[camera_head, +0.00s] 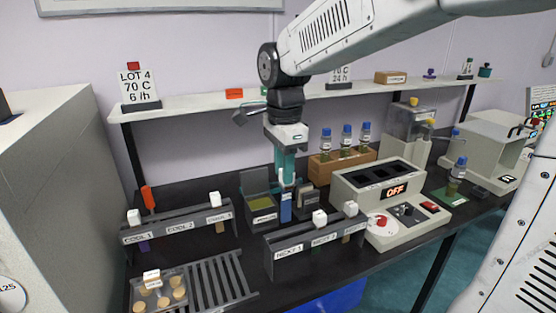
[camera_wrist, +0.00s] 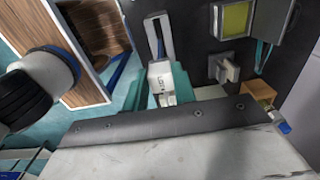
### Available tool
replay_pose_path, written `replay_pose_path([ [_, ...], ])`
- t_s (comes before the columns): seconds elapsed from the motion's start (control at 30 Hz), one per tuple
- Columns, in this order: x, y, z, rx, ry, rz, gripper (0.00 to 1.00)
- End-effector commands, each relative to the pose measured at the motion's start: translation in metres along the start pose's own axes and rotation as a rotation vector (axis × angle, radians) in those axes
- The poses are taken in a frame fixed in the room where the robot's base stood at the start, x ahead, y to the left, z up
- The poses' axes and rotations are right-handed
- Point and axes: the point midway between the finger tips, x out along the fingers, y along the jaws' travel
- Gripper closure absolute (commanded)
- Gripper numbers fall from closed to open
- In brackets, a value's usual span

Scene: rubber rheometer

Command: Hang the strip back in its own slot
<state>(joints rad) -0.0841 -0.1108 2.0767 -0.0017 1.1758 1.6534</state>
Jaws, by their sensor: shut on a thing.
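My gripper (camera_head: 287,180) hangs upright over the dark bench and is shut on a strip with a white head and a blue body (camera_head: 286,207). In the wrist view the strip's white head (camera_wrist: 161,83) sits between my teal fingers. The NEXT rack (camera_head: 282,252) stands front right of the strip. White heads stand at NEXT 2 (camera_head: 319,217) and NEXT 3 (camera_head: 351,208); none shows at NEXT 1. The COOL rack (camera_head: 180,228) is at the left, with white heads at COOL 1 (camera_head: 134,217) and COOL 3 (camera_head: 215,199); none shows at COOL 2.
A heater reading OFF (camera_head: 394,192) is to the right, with a wooden bottle rack (camera_head: 323,168) behind. A slatted grille (camera_head: 212,278) and a tray of tan discs (camera_head: 145,300) lie front left.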

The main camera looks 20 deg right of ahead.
Motion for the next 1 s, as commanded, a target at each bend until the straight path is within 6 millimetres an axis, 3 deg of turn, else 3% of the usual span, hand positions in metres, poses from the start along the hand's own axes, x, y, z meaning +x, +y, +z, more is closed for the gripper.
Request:
replay_pose_path([
  [0.37, 0.0, 0.0, 0.004, 0.0, 0.001, 0.0, 0.96],
  [0.67, 0.04, 0.001, 0.003, 0.003, 0.001, 0.004, 0.96],
  [1.0, 0.038, 0.001, 0.003, 0.003, 0.001, 0.0, 0.96],
])
